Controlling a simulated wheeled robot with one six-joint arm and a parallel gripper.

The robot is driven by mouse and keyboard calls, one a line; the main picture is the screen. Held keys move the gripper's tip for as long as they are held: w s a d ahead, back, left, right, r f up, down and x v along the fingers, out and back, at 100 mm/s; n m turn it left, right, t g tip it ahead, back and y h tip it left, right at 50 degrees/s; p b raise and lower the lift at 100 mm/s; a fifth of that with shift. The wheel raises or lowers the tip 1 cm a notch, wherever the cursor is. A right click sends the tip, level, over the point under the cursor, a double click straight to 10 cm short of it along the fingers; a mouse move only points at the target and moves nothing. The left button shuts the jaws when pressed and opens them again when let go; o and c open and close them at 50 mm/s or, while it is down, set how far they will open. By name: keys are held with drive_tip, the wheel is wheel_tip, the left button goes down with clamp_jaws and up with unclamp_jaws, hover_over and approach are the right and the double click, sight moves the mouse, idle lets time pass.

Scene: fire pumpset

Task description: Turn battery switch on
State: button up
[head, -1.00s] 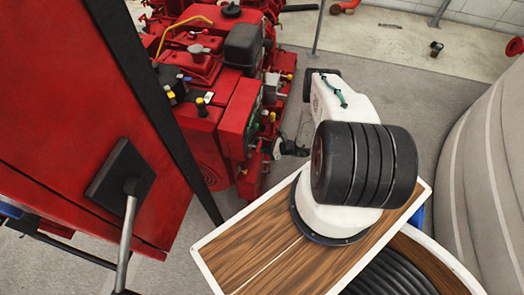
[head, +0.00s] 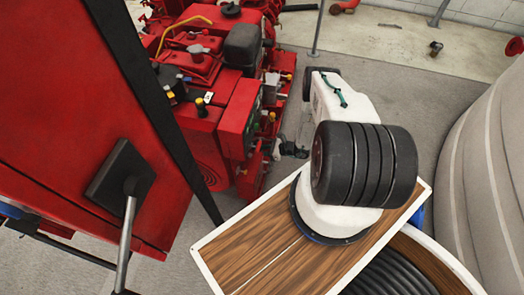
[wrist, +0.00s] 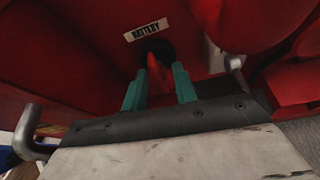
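The battery switch (wrist: 155,63) shows in the wrist view as a red handle on a dark round base, below a white label reading BATTERY (wrist: 146,30) on a red panel. My gripper (wrist: 158,78) has two green fingers standing apart, one on each side of the red handle. A gap shows between the fingers, and I cannot tell whether either finger touches the handle. In the head view, the end of my arm (head: 291,149) is small and dark beside the red engine's control box. The switch cannot be made out there.
The red engine (head: 215,90) with its control box (head: 240,115) stands at the left of my arm. A large red cabinet panel (head: 70,110) fills the left.

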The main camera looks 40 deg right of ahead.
drive_tip(key=v, duration=0.7)
drive_tip(key=shift+s+d, duration=0.2)
drive_tip(key=shift+s, duration=0.1)
drive_tip(key=shift+r, duration=0.15)
